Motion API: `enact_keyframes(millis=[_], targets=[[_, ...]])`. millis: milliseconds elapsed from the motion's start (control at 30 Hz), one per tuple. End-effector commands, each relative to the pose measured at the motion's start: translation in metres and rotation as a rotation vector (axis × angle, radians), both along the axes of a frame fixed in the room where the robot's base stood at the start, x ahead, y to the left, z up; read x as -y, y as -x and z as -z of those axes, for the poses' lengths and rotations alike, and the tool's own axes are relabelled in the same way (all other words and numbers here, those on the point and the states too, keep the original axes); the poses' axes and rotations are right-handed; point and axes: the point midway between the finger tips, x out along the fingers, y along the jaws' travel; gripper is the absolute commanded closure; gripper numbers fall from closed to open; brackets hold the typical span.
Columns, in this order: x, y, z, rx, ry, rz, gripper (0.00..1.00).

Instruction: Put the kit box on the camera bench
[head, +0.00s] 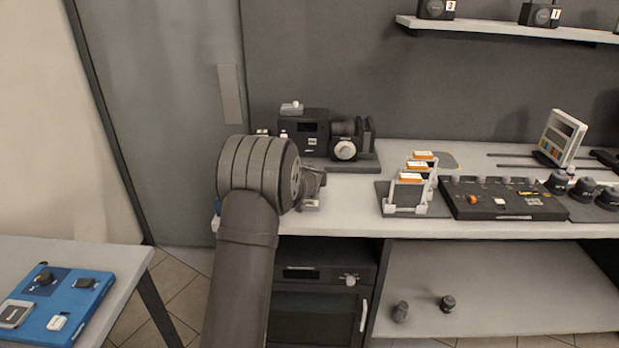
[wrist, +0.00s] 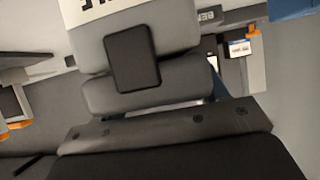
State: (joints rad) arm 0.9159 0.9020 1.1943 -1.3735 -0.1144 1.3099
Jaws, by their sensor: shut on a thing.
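My gripper (head: 313,185) is above the left end of the camera bench (head: 350,219), mostly hidden behind my arm in the head view. In the wrist view my gripper (wrist: 134,62) is shut, with a grey body and a dark pad. A white label with cut-off black letters (wrist: 97,6) shows right at the fingertips; I take it as part of the held kit box. Most of the box is hidden. A small blue edge (head: 216,218) shows left of my arm, and I cannot tell whether it belongs to the box.
A camera (head: 343,146) and dark boxes stand behind my gripper. A rack with orange-topped cards (head: 409,192) and a black control panel (head: 503,200) stand to the right. A side table with a blue tray (head: 75,312) is at lower left. Some bench shows bare between my gripper and the rack.

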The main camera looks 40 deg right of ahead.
Motion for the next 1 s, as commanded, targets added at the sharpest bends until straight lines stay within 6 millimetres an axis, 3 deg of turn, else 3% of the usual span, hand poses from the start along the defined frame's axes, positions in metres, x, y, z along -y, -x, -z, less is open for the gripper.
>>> enact_keyframes(millis=[233, 267, 333, 367, 800, 1000], targets=[[0.0, 0.0, 0.002, 0.003, 0.0, 0.0, 0.75], [0.0, 0.0, 0.003, 0.001, -0.001, 0.0, 0.28], [0.0, 0.0, 0.003, 0.001, -0.001, 0.0, 0.14], [0.0, 0.0, 0.003, 0.001, -0.001, 0.0, 0.12], [0.0, 0.0, -0.001, 0.0, 0.001, 0.0, 0.12], [-0.018, 0.018, -0.015, 0.003, -0.001, 0.001, 0.12]])
